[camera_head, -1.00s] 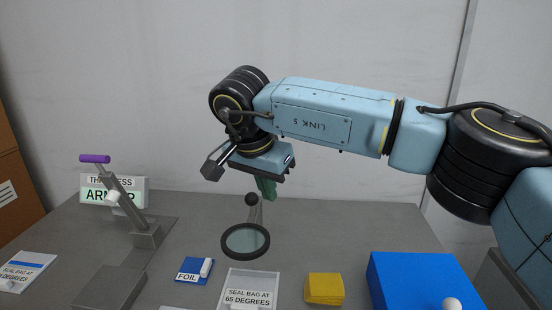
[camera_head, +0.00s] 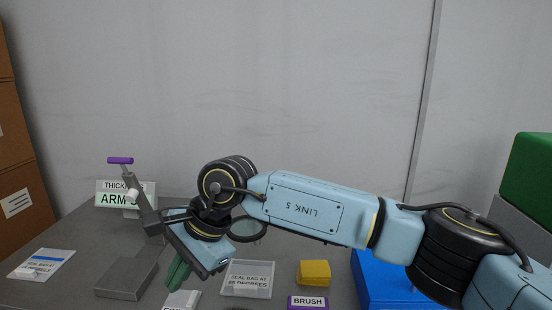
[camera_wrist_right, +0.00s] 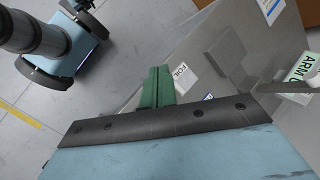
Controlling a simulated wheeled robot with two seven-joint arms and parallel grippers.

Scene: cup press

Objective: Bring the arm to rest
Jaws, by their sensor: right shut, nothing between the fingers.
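My right arm comes in from the right in the head view, its wrist bent down over the table's left half. My right gripper (camera_head: 178,274) has green fingers that point down and lie together, with nothing between them. It is in front of the ring-shaped magnifier and right of the grey press plate. In the right wrist view the green fingers (camera_wrist_right: 156,88) are closed side by side, with the table edge behind them. Whether they touch the table cannot be told. My left gripper is not in view.
A lever press with a purple handle (camera_head: 120,160) stands left, near the "ARM" sign (camera_head: 112,198). A foil card (camera_head: 181,300), a seal-bag tray (camera_head: 247,279), a yellow block (camera_head: 314,273), a brush label (camera_head: 307,302) and a blue box (camera_head: 378,280) are on the table.

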